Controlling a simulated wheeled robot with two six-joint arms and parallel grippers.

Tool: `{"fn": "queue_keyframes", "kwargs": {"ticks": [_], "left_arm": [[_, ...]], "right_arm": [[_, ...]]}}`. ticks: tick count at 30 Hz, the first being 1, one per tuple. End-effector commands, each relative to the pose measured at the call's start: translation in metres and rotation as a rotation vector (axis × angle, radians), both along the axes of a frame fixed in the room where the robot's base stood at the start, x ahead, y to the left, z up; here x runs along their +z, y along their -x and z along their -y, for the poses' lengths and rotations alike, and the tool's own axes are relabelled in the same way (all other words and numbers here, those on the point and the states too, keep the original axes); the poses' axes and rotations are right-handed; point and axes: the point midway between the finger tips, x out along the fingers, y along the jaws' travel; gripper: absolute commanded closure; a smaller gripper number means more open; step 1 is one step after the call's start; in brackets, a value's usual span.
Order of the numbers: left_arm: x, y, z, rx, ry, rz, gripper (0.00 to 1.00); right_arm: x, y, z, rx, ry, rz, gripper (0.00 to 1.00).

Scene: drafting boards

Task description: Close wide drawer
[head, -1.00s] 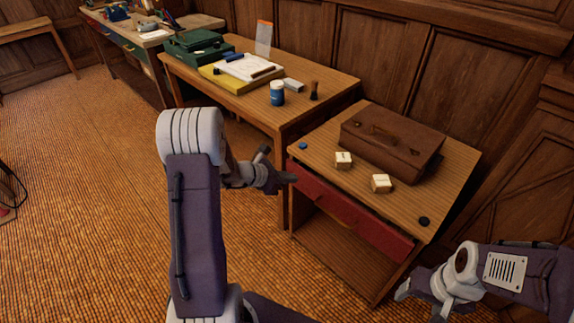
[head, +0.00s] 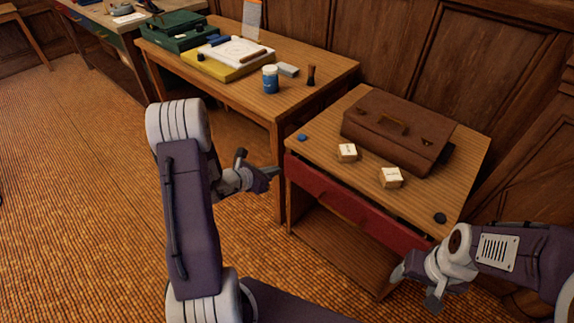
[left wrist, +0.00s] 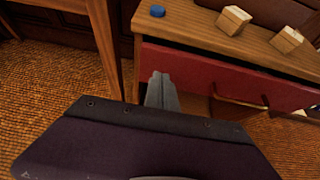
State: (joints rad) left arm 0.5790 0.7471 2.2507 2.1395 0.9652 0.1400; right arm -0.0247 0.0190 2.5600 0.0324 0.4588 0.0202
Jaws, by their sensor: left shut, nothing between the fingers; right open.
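The wide drawer (head: 345,207) has a red front under the top of the small wooden cabinet. It stands slightly out, with a dark gap along its upper edge in the head view. The left wrist view shows its red front (left wrist: 205,72) and a brass handle (left wrist: 240,103). My left gripper (head: 274,173) is shut and empty, just left of the drawer's left end. Its closed fingers (left wrist: 161,88) appear in front of the red face in the left wrist view; contact cannot be told. My right gripper (head: 415,287) is open, near the drawer's right end.
On the cabinet top (head: 330,125) are a brown briefcase (head: 400,130), two small boxes (head: 347,152) (head: 391,177), a blue disc (head: 302,138) and a black disc (head: 440,218). A longer table (head: 335,75) with a blue jar (head: 270,78) adjoins at left. Floor left is clear.

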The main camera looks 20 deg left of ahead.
Motion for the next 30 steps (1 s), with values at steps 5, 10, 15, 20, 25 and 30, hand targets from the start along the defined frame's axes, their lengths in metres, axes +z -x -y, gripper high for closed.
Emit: {"fn": "queue_keyframes", "kwargs": {"ticks": [5, 10, 15, 20, 25, 30], "left_arm": [[-0.019, -0.031, 0.013, -0.005, -0.001, 0.0, 1.0], [-0.017, -0.055, 0.02, -0.003, -0.001, 0.001, 1.0], [-0.016, -0.064, 0.023, -0.001, 0.0, 0.001, 1.0], [-0.016, -0.064, 0.024, 0.0, 0.0, 0.0, 1.0], [-0.017, -0.065, 0.024, 0.0, -0.001, 0.0, 1.0], [-0.019, -0.082, 0.03, -0.003, -0.002, 0.003, 1.0]], "right_arm": [[-0.008, 0.0, 0.0, 0.0, 0.0, 0.0, 0.31], [-0.007, 0.0, 0.0, 0.0, 0.0, 0.0, 0.31], [-0.008, 0.0, 0.0, 0.0, 0.0, 0.0, 0.31], [-0.008, 0.0, 0.0, 0.0, 0.0, 0.0, 0.31], [-0.008, 0.0, 0.0, 0.0, 0.0, 0.0, 0.31], [-0.017, 0.0, 0.0, 0.0, 0.0, 0.0, 0.31]]}}
